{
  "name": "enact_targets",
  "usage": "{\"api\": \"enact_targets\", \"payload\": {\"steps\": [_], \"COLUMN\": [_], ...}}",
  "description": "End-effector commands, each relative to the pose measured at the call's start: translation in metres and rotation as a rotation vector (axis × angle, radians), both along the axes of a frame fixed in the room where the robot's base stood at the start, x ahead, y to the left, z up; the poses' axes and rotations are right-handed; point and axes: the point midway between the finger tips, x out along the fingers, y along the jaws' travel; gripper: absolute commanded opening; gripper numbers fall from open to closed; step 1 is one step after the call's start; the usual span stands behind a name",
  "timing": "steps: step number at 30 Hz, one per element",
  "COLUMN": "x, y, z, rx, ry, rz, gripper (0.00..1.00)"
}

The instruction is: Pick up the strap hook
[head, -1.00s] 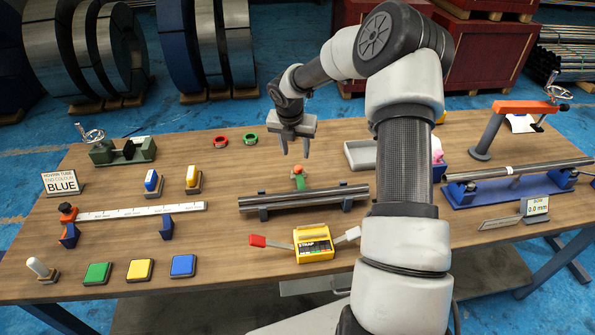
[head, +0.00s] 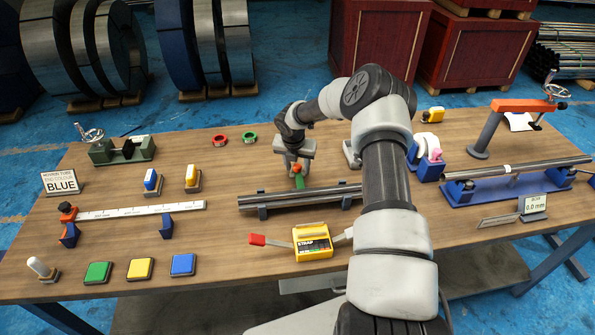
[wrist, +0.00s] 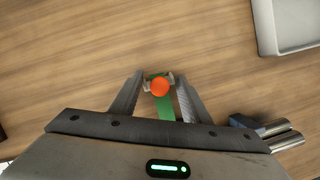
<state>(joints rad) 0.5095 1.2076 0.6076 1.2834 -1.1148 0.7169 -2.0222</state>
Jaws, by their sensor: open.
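The strap hook, which I take to be the small green piece with an orange ball top (head: 298,169), stands on the wooden table behind the steel tubes. In the wrist view its orange ball (wrist: 160,87) and green strip (wrist: 165,107) show between my fingers. My gripper (head: 297,173) is open and points down, with one finger on each side of the hook. In the wrist view my gripper (wrist: 158,80) has its fingertips close beside the ball; I cannot tell whether they touch it.
Steel tubes (head: 330,197) lie on a rack just in front of the hook. A yellow strap box (head: 312,243) with red and white handles is nearer the front. A grey tray (wrist: 287,48) is at right in the wrist view. Green and red rings (head: 249,138) lie behind.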

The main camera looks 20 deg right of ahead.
Motion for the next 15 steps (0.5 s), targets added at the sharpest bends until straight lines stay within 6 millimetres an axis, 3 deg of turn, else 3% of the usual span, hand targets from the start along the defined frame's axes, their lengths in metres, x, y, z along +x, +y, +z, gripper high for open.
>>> {"api": "enact_targets", "payload": {"steps": [5, 12, 15], "x": [0.0003, 0.0002, 0.0003], "y": [0.0002, 0.0002, 0.0002], "z": [-0.0001, 0.0, 0.0003], "rx": [0.0, 0.0, -0.001], "ry": [0.0, 0.0, -0.001], "rz": [0.0, 0.0, 0.0], "gripper": [0.43, 0.04, 0.0]}}
